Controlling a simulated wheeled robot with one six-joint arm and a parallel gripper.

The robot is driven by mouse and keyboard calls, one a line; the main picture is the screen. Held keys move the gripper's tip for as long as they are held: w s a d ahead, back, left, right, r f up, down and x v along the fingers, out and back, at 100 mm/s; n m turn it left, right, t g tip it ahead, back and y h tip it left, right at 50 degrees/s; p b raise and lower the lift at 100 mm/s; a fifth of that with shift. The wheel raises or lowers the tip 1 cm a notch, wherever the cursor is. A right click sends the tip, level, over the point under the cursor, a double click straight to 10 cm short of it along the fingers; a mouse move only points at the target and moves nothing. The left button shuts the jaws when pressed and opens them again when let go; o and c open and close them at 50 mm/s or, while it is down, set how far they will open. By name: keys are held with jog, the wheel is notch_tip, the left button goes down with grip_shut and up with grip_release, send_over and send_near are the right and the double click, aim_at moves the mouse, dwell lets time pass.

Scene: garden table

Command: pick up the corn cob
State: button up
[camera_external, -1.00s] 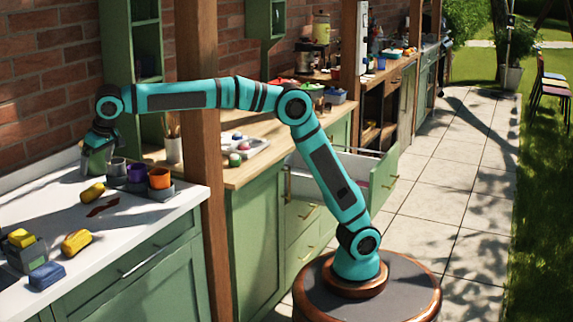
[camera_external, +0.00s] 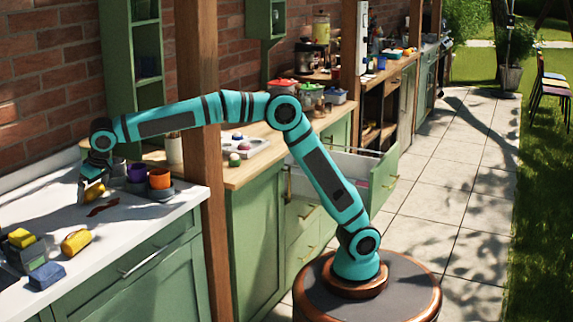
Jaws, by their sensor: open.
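A small yellow piece (camera_external: 94,191) lies on the white counter and looks like a corn cob. A second yellow piece (camera_external: 76,242) lies nearer the front edge; I cannot tell for sure which of the two is the corn cob. My gripper (camera_external: 88,187) points down at the farther yellow piece, with its fingers open at it and partly covering it. I cannot tell whether the fingers touch it.
A purple cup (camera_external: 136,172) and an orange cup (camera_external: 159,178) stand in a grey holder close right of my gripper. A brown flat thing (camera_external: 103,208) lies in front. A grey container (camera_external: 27,252) and a blue block (camera_external: 47,275) are at lower left. A wooden post (camera_external: 200,130) rises to the right.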

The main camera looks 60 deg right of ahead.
jog(key=shift+w+f, duration=0.1)
jog(key=shift+f, duration=0.05)
jog(key=c, duration=0.9)
